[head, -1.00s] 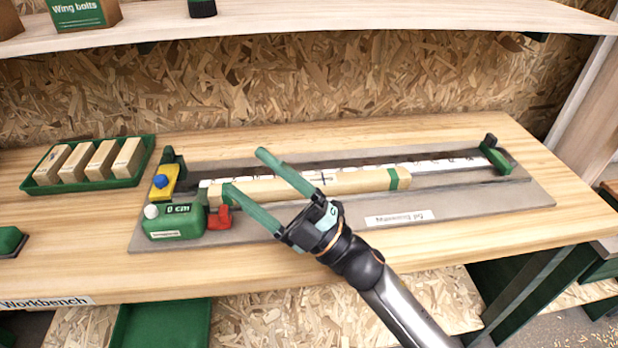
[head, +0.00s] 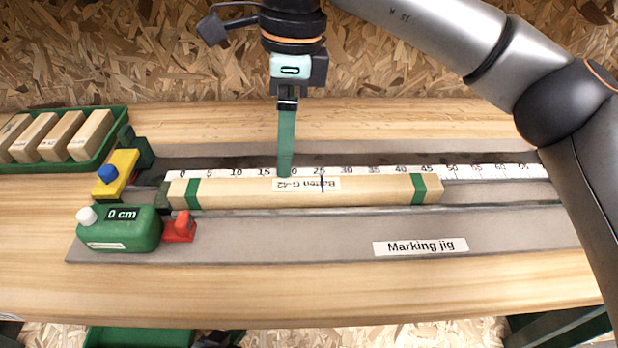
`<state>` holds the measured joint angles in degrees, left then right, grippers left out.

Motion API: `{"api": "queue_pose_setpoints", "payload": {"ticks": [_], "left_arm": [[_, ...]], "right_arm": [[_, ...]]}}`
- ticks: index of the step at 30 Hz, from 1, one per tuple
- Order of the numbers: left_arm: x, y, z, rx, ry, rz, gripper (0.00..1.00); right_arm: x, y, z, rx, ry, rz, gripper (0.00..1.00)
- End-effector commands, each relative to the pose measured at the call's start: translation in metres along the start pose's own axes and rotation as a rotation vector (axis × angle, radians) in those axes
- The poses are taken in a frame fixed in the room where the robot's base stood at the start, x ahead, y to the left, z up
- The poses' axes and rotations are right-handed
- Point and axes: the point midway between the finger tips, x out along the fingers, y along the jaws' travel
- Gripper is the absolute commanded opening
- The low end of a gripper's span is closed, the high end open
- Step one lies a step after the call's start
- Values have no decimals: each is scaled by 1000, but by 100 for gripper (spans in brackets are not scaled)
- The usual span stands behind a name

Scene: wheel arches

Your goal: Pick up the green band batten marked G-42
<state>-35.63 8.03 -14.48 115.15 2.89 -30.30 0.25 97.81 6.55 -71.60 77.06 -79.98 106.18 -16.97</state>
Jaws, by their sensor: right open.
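The batten marked G-42 (head: 370,189) is a pale wooden bar with a green band near each end. Its label is upside down in the picture, and a dark mark crosses it near the middle. It lies flat in the marking jig (head: 300,236), along the white ruler (head: 480,171). My right gripper (head: 284,172) points down from above at the batten, left of its middle. It is seen edge-on, so one green finger hides the other. The fingertip is at the batten's far edge in the picture; I cannot tell whether it touches. The gripper is open, and the batten rests in the jig.
At the jig's left end are a green block reading 0 cm (head: 130,232), a red clamp (head: 180,228) and a yellow block with a blue knob (head: 115,174). A green tray (head: 118,117) of wooden blocks stands at the back left. The bench front is clear.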

Motion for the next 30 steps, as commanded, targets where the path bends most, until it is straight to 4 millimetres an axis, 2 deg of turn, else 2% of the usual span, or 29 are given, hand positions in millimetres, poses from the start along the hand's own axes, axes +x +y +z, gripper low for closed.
{"api": "queue_pose_setpoints", "payload": {"ticks": [3, 5, 8, 15, 25, 30], "left_arm": [[3, 0, 0, 3, 1, 2, 0], [4, 1, 1, 3, 0, 3, 0], [5, 1, 3, 4, -1, 4, 0], [5, 2, 12, 2, -15, 5, 0], [4, 1, 15, 0, -19, 4, 0], [4, 0, 15, 0, -17, 2, 0]], "right_arm": [[-13, -9, -15, 17, 85, -68, 85], [-13, -10, -19, 22, 103, -79, 85], [-1, -12, -22, 23, 110, -82, 85], [41, -15, -26, 23, 105, -78, 85], [65, -18, -30, 23, 104, -79, 85], [89, -22, -37, 22, 104, -77, 85]]}}
